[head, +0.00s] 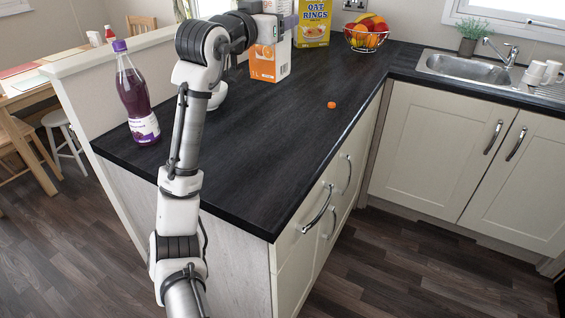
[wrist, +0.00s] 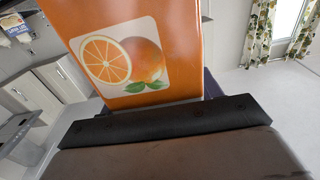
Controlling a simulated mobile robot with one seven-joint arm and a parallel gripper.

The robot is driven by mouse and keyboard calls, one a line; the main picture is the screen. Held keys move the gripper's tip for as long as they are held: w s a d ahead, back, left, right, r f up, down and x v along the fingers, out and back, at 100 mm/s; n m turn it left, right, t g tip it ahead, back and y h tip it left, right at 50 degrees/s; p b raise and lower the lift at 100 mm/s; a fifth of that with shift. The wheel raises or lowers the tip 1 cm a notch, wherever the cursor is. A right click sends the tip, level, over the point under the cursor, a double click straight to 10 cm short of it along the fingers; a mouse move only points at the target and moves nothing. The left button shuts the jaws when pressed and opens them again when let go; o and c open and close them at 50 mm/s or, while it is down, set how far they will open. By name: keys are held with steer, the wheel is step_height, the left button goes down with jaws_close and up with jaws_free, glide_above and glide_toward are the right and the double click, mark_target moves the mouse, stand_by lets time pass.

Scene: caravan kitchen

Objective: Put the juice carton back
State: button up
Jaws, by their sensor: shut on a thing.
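The juice carton (head: 268,62) is orange and white and upright at the back of the dark worktop in the head view. Its orange side with a picture of oranges fills the top of the wrist view (wrist: 185,45). My gripper (head: 270,28) is shut on the carton's upper part, at the top edge of the head view. My arm and the frame edge hide part of the hold. I cannot tell whether the carton's base touches the worktop. A small orange cap-like thing (head: 332,105) lies on the worktop, to the right of and nearer than the carton.
A yellow cereal box (head: 312,22) and a wire fruit bowl (head: 366,39) stand behind and right of the carton. A purple bottle (head: 136,95) stands at the left edge. A white item (head: 217,95) is partly behind my arm. The front of the worktop (head: 262,165) is clear.

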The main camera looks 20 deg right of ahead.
step_height(320, 180, down, 20)
steer(key=p, duration=0.1)
steer(key=shift+s+a, duration=0.2)
steer(key=shift+s, duration=0.25)
steer(key=shift+f, duration=0.2)
steer(key=o, duration=1.2)
steer(key=shift+r, duration=0.1)
steer(key=shift+r, duration=0.1)
